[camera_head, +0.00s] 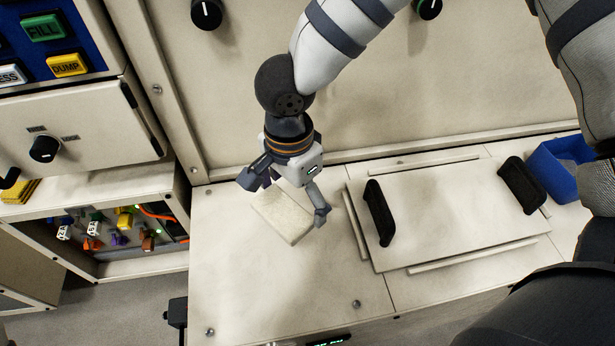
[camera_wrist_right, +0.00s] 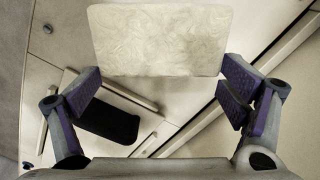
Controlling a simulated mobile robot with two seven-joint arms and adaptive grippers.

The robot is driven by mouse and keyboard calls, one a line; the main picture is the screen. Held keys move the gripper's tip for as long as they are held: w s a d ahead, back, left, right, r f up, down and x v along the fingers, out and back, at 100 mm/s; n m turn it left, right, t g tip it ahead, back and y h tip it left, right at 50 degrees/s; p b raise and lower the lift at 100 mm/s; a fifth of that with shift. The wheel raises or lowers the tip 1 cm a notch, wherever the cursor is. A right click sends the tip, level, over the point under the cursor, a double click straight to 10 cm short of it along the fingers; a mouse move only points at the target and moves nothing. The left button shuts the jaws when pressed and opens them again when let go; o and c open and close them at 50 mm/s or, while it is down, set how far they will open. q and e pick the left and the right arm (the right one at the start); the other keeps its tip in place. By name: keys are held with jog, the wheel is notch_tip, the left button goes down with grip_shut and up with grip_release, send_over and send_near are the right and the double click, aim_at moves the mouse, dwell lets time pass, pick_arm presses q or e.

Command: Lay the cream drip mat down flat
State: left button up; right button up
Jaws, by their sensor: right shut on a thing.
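The cream drip mat (camera_head: 285,220) is a pale rectangular slab with a mottled face, below my right gripper (camera_head: 288,199) in the head view. The wrist view shows the mat (camera_wrist_right: 160,40) broad side on at the top, spanning between the two fingers of my right gripper (camera_wrist_right: 160,88). The right gripper is shut on the mat by its opposite edges. The mat is over the left part of the cream counter (camera_head: 235,290); whether it touches the counter I cannot tell. My left gripper is not in view.
A cream lid panel (camera_head: 440,215) with two black handles (camera_head: 379,212) (camera_head: 522,185) lies to the right, between low rails. A blue bin (camera_head: 562,168) stands at far right. An open bay with coloured plugs (camera_head: 120,228) is at left. The counter's front left is clear.

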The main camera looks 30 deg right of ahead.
aim_at(283, 204)
jog(key=shift+w+a+f+m, duration=0.15)
jog(key=shift+a+f+m, duration=0.55)
jog(key=shift+m, duration=0.5)
jog(key=shift+a+f+m, duration=0.2)
jog(key=shift+f+m, duration=0.35)
jog(key=shift+m, duration=0.65)
jog(key=shift+a, duration=0.15)
jog(key=shift+c, duration=0.2)
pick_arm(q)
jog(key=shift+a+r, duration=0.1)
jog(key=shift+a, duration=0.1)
pick_arm(e)
jog(key=shift+f, duration=0.2)
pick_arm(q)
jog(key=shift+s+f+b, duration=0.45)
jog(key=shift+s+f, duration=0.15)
pick_arm(e)
jog(key=shift+f, duration=2.95)
jog(key=shift+f, duration=0.15)
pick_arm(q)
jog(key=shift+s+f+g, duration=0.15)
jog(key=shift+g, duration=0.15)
pick_arm(e)
jog(key=shift+o, duration=0.2)
jog(key=shift+f, duration=0.45)
